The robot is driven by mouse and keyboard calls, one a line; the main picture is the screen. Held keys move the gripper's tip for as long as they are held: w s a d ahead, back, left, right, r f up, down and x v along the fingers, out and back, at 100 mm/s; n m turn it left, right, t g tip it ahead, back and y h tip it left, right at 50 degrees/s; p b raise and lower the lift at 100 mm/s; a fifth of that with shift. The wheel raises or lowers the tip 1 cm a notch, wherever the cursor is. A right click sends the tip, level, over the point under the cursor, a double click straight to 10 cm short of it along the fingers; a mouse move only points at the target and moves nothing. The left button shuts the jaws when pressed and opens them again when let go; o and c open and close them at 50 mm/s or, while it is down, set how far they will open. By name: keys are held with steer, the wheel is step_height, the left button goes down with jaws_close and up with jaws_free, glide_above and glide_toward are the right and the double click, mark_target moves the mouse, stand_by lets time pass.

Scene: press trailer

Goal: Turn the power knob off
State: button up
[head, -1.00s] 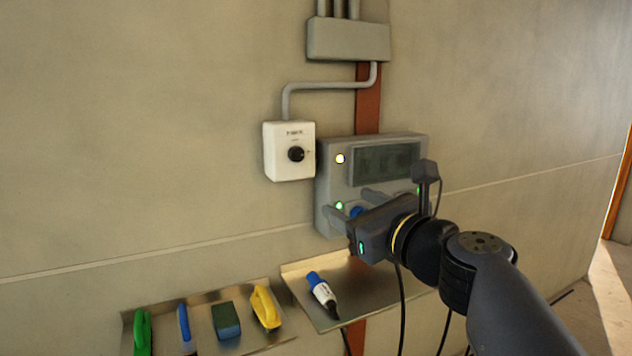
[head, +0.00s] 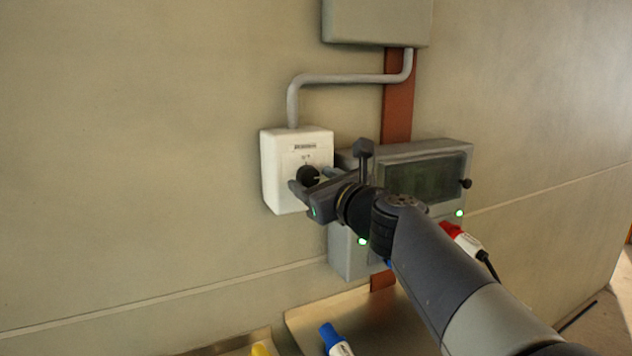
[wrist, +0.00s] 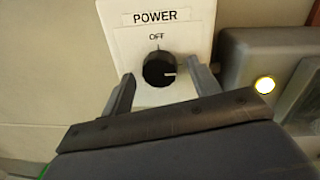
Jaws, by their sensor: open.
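The power box (head: 285,160) is white and fixed to the wall; its label reads POWER in the wrist view (wrist: 190,25). My gripper (head: 312,181) is open in front of the box. In the wrist view its two fingers (wrist: 160,82) stand left and right of the knob, with gaps seen on both sides. The fingertips' depth against the knob is hard to tell.
A grey panel (head: 352,262) with a dark window and green lights is close on the right, partly behind my arm. Its lit yellow-white lamp (wrist: 265,85) shows in the wrist view. A red plug (head: 460,237) hangs there. Metal shelves (head: 345,305) are below; bare wall is left.

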steer(key=c, duration=1)
steer(key=n+b, duration=0.1)
steer(key=n, duration=0.3)
steer(key=shift+n+b, duration=0.3)
steer(key=n+b, duration=0.1)
steer(key=n, duration=0.3)
steer(key=shift+h, duration=0.3)
steer(key=n+b, duration=0.2)
steer(key=n, duration=0.2)
steer(key=shift+n+h, duration=0.3)
steer(key=shift+a+n+b, duration=0.1)
steer(key=shift+n+b, duration=0.65)
steer(key=shift+n, duration=1.25)
